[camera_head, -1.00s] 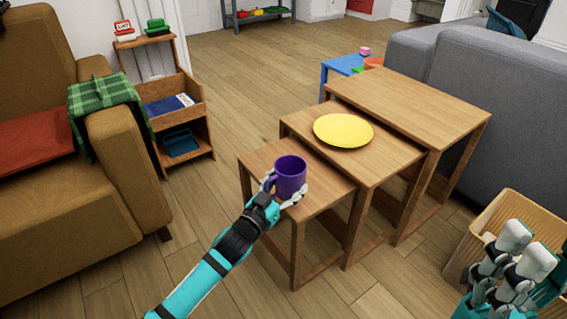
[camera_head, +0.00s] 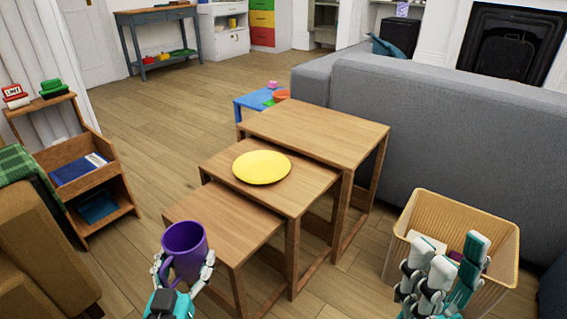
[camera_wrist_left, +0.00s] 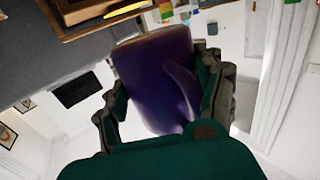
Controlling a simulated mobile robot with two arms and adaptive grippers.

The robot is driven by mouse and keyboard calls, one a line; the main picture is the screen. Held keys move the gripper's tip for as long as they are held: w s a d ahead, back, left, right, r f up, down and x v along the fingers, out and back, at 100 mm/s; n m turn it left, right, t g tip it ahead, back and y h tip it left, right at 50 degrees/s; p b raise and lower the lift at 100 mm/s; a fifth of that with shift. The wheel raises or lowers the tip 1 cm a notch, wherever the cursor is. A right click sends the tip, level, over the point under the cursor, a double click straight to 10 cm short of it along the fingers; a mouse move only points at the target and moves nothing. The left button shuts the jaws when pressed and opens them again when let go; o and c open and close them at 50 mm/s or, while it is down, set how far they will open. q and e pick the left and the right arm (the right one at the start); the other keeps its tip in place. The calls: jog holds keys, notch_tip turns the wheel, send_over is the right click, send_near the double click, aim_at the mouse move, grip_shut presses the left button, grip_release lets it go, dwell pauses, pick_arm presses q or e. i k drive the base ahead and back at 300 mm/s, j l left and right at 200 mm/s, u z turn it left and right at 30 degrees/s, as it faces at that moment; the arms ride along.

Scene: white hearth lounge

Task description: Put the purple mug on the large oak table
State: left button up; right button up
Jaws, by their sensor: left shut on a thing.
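The purple mug (camera_head: 184,250) is upright in my left gripper (camera_head: 184,276), in front of the lowest table. My left gripper is shut on it, and the mug also fills the middle of the left wrist view (camera_wrist_left: 155,80). The large oak table (camera_head: 330,133) is the tallest and rearmost of three nested tables, and its top is bare. The middle table (camera_head: 300,195) carries a yellow plate (camera_head: 262,167). The small table (camera_head: 225,228) has a bare top. My right gripper (camera_head: 460,262) is at the lower right in front of a basket; its finger opening is unclear.
A ribbed wooden basket (camera_head: 505,240) with items inside stands at the right. A grey sofa (camera_head: 440,130) stands behind and right of the tables. A blue low table (camera_head: 247,101) is beyond them. A wooden shelf unit (camera_head: 115,188) and brown armchair (camera_head: 40,255) are at the left.

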aim_at(274, 126)
jog(key=j+z, duration=0.1)
jog(key=z, duration=0.3)
jog(key=i+j+z, duration=0.1)
jog(key=z, duration=0.3)
jog(key=j+z, duration=0.35)
jog(key=z, duration=0.4)
jog(key=j+z, duration=0.1)
jog(key=j, duration=0.4)
jog(key=j+z, duration=0.15)
jog(key=j, duration=0.3)
jog(key=k+j+z, duration=0.1)
jog(key=j, duration=0.35)
jog(key=k+j+z, duration=0.15)
jog(key=j, duration=0.35)
jog(key=j+z, duration=0.1)
jog(key=j, duration=0.35)
